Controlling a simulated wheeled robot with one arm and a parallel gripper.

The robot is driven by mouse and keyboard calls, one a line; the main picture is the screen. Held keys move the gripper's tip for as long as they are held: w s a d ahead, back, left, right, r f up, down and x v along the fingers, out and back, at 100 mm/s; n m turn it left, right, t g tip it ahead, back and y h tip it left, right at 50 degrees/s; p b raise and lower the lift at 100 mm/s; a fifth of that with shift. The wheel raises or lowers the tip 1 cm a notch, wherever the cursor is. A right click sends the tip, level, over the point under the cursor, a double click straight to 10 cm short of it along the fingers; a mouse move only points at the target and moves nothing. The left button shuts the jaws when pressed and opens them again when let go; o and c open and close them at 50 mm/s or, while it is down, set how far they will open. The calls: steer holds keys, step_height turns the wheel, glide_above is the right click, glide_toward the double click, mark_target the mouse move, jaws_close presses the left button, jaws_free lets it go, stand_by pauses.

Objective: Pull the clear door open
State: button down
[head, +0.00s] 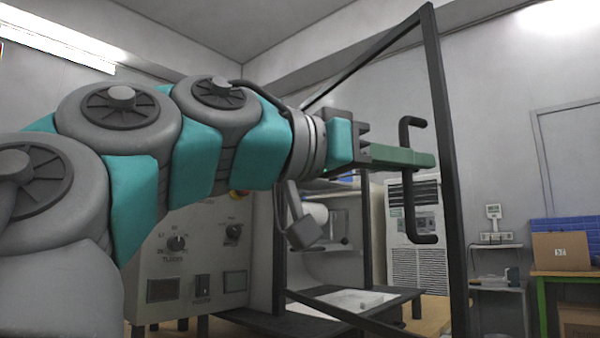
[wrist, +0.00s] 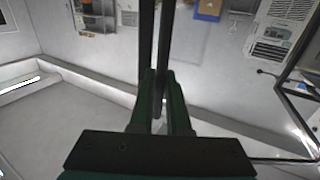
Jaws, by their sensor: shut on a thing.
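The clear door (head: 443,130) is a see-through panel in a black frame. It stands swung out from the machine (head: 190,262), with the inside of the machine showing behind it. Its black C-shaped handle (head: 409,212) is upright on the panel. My gripper (head: 425,158) reaches in from the left with its green fingers level and shut on the upper part of the handle. In the wrist view, the green fingertips of my gripper (wrist: 160,85) close on the dark handle bar (wrist: 147,40). The fingers hide part of the handle.
The machine's front panel has knobs and switches. A pale tray (head: 352,300) lies inside its frame.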

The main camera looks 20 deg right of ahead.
steer(key=c, duration=0.9)
jaws_free()
steer(key=shift+a, duration=0.1)
steer(key=a, duration=0.5)
steer(key=a+p, duration=0.1)
steer(key=a, duration=0.1)
steer(key=shift+s+a, duration=0.25)
steer(key=shift+a, duration=0.05)
